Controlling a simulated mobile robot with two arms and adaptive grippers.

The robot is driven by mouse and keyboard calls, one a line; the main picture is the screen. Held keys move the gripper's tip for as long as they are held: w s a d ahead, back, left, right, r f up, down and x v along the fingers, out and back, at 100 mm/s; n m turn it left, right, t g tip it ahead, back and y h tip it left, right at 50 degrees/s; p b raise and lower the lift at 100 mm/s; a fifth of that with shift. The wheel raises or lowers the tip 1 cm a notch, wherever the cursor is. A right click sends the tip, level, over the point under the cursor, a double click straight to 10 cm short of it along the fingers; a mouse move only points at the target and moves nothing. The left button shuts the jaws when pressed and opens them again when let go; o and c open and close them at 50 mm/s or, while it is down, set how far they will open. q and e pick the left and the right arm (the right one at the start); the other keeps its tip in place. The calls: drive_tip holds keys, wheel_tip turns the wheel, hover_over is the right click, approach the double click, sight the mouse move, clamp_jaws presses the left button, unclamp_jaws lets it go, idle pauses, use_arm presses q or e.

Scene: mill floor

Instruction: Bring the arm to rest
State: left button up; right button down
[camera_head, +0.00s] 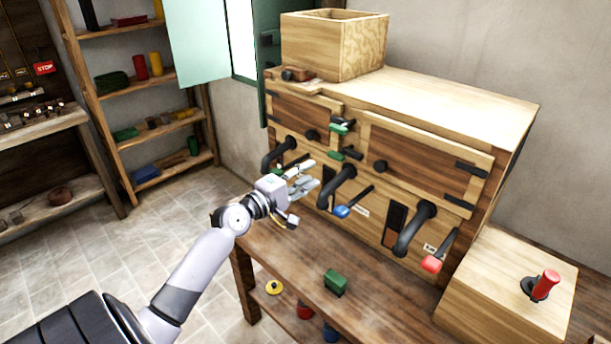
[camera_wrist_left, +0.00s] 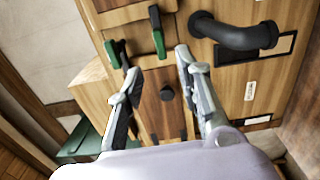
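My left arm (camera_head: 200,262) reaches from the lower left toward the front of a wooden machine cabinet (camera_head: 440,97). My left gripper (camera_head: 309,177) is open, with nothing between its fingers; it also shows in the left wrist view (camera_wrist_left: 158,68). There its spread fingers point at the cabinet's front, near a dark round knob (camera_wrist_left: 167,93). Two green-handled latches (camera_wrist_left: 158,43) show just beyond the fingertips. Whether the fingers touch the cabinet cannot be told. My right gripper is not in view.
A blue-handled lever (camera_head: 342,211) and a red-handled lever (camera_head: 432,264) stick out from the cabinet front among black pipes. A red-knobbed stick (camera_head: 546,284) stands on a box at right. Floor at left is clear.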

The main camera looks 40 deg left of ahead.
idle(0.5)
use_arm(q)
drive_tip(key=s+d+f+m+g+h, duration=0.1)
drive_tip(key=s+d+f+m+g, duration=0.4)
drive_tip(key=d+f, duration=0.4)
drive_tip(key=s+d+f+m+g+h, duration=0.2)
drive_tip(key=s+d+f+m+g, duration=0.1)
drive_tip(key=s+d+f+m, duration=0.55)
drive_tip(key=s+d+f+m+g+y, duration=0.2)
drive_tip(key=s+d+m+g, duration=0.1)
drive_tip(key=s, duration=0.6)
drive_tip(key=s+d+f+m+g+y, duration=0.2)
drive_tip(key=s+d+m+g, duration=0.1)
drive_tip(key=s, duration=0.5)
wheel_tip(320, 180, down, 27)
drive_tip(key=s+g, duration=0.2)
drive_tip(key=s, duration=0.1)
drive_tip(key=s+a+f, duration=0.1)
drive_tip(key=s+f, duration=0.7)
drive_tip(key=s+a+f+g+b, duration=0.1)
drive_tip(key=s+a+f, duration=0.1)
drive_tip(key=s+f, duration=0.6)
drive_tip(key=shift+a+f, duration=0.25)
drive_tip(key=shift+f, duration=0.25)
